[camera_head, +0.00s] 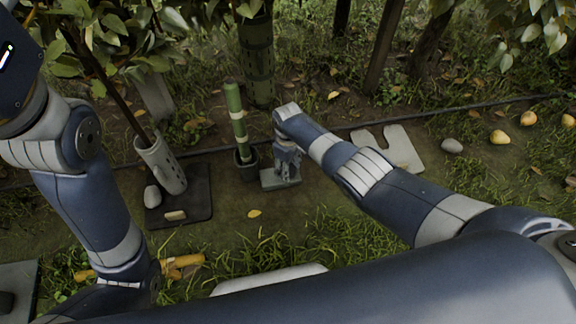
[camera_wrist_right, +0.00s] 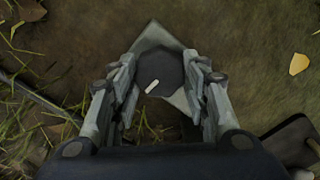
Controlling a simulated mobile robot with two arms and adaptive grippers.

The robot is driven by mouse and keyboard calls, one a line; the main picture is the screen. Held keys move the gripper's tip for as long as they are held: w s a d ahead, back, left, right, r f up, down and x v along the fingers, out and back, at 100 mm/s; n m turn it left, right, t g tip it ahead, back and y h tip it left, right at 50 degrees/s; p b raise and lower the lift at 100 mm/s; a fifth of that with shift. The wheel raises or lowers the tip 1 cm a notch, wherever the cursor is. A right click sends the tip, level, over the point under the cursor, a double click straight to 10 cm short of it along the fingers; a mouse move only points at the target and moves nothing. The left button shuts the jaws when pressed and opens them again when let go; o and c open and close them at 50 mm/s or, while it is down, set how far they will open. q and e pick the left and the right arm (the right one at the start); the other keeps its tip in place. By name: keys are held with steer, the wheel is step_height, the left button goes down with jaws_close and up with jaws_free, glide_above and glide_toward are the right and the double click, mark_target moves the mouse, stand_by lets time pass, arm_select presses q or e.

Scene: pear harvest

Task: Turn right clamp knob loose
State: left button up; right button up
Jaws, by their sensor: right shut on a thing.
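The clamp knob is a dark round disc (camera_wrist_right: 165,68) with a short white mark, seen from above in the right wrist view. It sits over a pale, angular plate (camera_wrist_right: 155,38). My right gripper (camera_wrist_right: 160,82) has its two fingers on either side of the knob and is shut on it. In the head view my right gripper (camera_head: 287,150) points down onto the clamp's grey-green base (camera_head: 281,182), and hides the knob there. My left arm comes down at the left to the bottom edge; its gripper fingers do not show.
A green post (camera_head: 236,118) stands in a dark socket just left of the right gripper. A pale perforated tube (camera_head: 160,165) leans on a dark mat (camera_head: 200,205) with a grey stone (camera_head: 152,195). A pale notched plate (camera_head: 400,150), another stone (camera_head: 452,146) and several pears (camera_head: 499,137) lie to the right.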

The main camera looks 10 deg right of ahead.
stand_by(0.5)
steer(key=o, duration=1.1)
steer(key=shift+c, duration=0.2)
step_height(320, 180, up, 12)
stand_by(0.3)
